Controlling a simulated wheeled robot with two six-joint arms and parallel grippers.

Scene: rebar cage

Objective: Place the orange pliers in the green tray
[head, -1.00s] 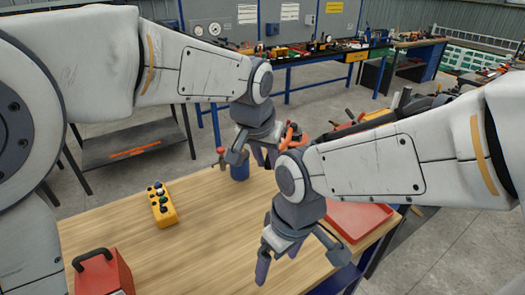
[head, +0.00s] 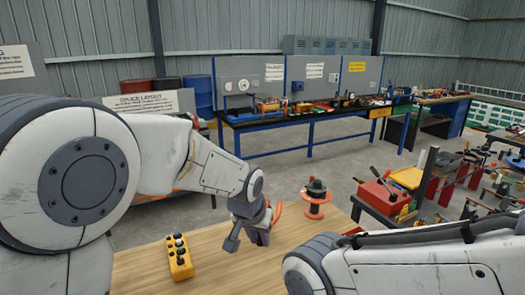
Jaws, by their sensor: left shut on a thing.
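My left gripper (head: 250,232) is above the wooden table, pointing down. It is shut on the orange pliers (head: 277,212), of which a curved orange part shows at the gripper's right side. The rest of the pliers is hidden by the gripper. My right gripper is out of view; only part of that arm shows at the bottom right. I cannot make out the green tray in this view.
A yellow control box (head: 179,262) with buttons is on the wooden table (head: 215,265). A long blue-legged workbench (head: 310,118) stands at the back.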

